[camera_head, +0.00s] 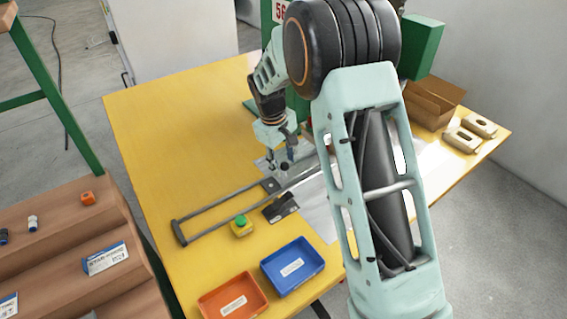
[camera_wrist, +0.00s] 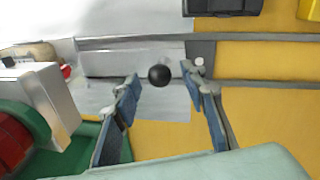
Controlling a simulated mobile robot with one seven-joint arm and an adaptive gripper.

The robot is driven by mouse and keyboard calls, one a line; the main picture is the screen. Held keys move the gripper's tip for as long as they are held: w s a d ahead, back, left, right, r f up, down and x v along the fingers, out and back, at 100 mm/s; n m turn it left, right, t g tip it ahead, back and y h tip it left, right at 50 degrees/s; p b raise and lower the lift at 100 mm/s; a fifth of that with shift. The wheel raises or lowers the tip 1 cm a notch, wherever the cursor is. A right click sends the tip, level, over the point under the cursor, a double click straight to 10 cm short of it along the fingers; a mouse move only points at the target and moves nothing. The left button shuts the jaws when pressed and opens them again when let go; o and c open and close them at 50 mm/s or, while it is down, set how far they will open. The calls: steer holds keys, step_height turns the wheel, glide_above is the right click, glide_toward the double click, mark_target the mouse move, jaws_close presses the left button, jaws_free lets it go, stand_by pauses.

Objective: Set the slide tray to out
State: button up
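The slide tray is a flat grey plate with a round black knob. In the wrist view the plate (camera_wrist: 110,63) lies between two grey rails (camera_wrist: 265,37), with the knob (camera_wrist: 159,75) near its right end. The rails (camera_head: 215,229) also show in the head view, running toward the lower left with an empty stretch there. The tray sits at their far end, mostly hidden by my arm. My gripper (camera_wrist: 164,78) is open, with its fingertips on either side of the knob and a gap to each. In the head view my gripper (camera_head: 286,154) is over the far end of the rails.
A yellow box with a green button (camera_head: 241,225) and a dark object (camera_head: 281,207) stand beside the near rail. A blue bin (camera_head: 292,267) and an orange bin (camera_head: 232,297) are at the front edge. A cardboard box (camera_head: 435,103) is at right. The table's left side is clear.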

steer(key=shift+f, duration=0.35)
steer(key=shift+c, duration=0.6)
steer(key=shift+w, duration=0.1)
jaws_close()
